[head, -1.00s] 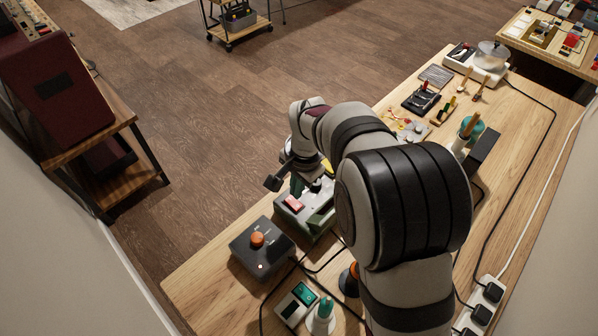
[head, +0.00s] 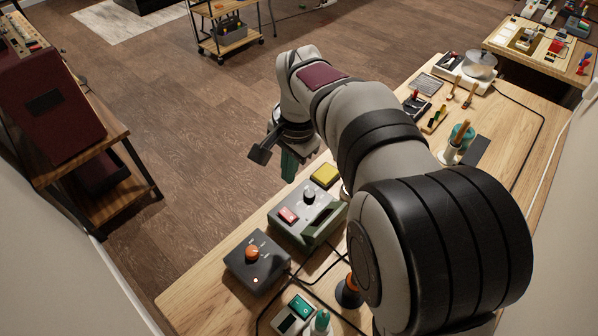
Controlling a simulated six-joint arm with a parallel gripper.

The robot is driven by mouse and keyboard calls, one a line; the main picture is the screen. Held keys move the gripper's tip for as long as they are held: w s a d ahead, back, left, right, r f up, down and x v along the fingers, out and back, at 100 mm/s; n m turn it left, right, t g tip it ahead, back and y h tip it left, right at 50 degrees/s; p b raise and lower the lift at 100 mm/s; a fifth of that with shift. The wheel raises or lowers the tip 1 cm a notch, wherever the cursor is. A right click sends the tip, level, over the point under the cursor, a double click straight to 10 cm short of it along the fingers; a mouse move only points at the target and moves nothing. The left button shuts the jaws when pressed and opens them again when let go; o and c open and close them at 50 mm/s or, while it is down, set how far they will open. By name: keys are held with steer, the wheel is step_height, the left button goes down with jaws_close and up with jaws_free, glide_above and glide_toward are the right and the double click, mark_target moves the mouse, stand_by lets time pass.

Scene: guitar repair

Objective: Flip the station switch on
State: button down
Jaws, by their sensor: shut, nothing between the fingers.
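The grey-green station (head: 300,235) stands near the bench's left edge, with a black knob and a green front part. Its red rocker switch (head: 288,215) is on the top face, clear of my gripper; whether it is on or off cannot be told. My gripper (head: 289,177) is raised above and behind the station, toward the floor side, pointing down. Its teal fingers look shut and empty, and they are apart from the switch.
A dark box (head: 272,262) with an orange knob and a small light sits left of the station. A yellow pad (head: 325,175) is at the station's far end. A small device with a green screen (head: 300,305) is in front. Cables cross the bench (head: 210,290).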

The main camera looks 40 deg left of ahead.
mark_target(284, 212)
steer(key=f, duration=0.4)
steer(key=a+f, duration=0.1)
steer(key=f, duration=0.4)
steer(key=a+f, duration=0.1)
steer(key=f, duration=0.4)
steer(key=shift+f, duration=0.2)
steer(key=shift+d, duration=0.15)
steer(key=shift+d+r, duration=0.15)
steer(key=shift+d, duration=0.5)
steer(key=shift+r, duration=0.1)
